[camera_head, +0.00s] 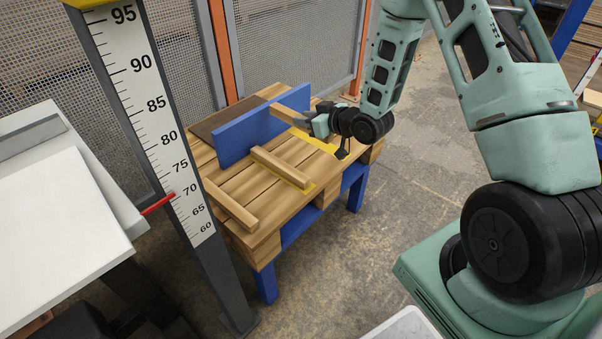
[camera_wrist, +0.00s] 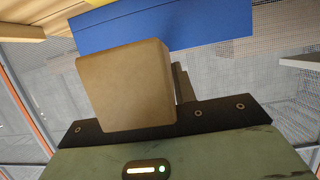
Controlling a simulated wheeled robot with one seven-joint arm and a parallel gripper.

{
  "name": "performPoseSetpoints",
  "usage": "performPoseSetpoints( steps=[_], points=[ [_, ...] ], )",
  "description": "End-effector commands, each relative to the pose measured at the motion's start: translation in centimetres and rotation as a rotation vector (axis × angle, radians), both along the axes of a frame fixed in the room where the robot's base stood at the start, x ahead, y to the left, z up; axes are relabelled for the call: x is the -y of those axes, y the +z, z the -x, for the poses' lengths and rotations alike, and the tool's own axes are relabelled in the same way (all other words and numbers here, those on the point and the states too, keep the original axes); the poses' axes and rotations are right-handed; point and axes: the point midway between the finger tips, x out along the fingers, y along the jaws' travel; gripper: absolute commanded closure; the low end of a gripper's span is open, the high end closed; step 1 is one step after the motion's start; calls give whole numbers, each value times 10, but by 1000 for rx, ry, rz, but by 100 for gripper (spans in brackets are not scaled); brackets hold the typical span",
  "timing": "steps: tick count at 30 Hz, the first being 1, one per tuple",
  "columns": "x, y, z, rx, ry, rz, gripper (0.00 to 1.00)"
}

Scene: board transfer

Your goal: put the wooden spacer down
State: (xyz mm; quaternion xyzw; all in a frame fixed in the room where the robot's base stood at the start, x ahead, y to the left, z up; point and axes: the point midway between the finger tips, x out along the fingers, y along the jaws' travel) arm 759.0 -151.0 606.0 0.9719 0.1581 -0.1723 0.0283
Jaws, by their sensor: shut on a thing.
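My gripper (camera_head: 309,122) is shut on a wooden spacer (camera_head: 289,115), a light wood bar. In the wrist view the spacer's end (camera_wrist: 125,85) is large and close, against the dark gripper plate, and hides most of the fingers. The bar is near the right part of the upright blue board (camera_head: 245,135); I cannot tell whether it touches the pallet top. The blue board also shows in the wrist view (camera_wrist: 200,25). A second wooden bar (camera_head: 282,167) lies on the pallet (camera_head: 245,185) in front of the board, and a third (camera_head: 229,206) lies at its left end.
Yellow lines (camera_head: 322,144) mark the pallet top. A dark brown sheet (camera_head: 224,119) lies behind the blue board. A post with a height scale (camera_head: 160,110) and a red pointer stands at front left, beside a white table (camera_head: 55,225). Mesh fencing (camera_head: 290,45) stands behind.

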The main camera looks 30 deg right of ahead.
Motion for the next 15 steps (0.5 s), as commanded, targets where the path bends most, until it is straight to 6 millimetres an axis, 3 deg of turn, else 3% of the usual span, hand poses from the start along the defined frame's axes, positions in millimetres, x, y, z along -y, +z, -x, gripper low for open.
performPoseSetpoints(
  steps=[1,8,15],
  points=[
    [3,-13,-3,4,6,1,97],
    [8,-28,-7,-1,25,-2,97],
    [7,-70,-6,-2,26,-2,97]
  ],
)
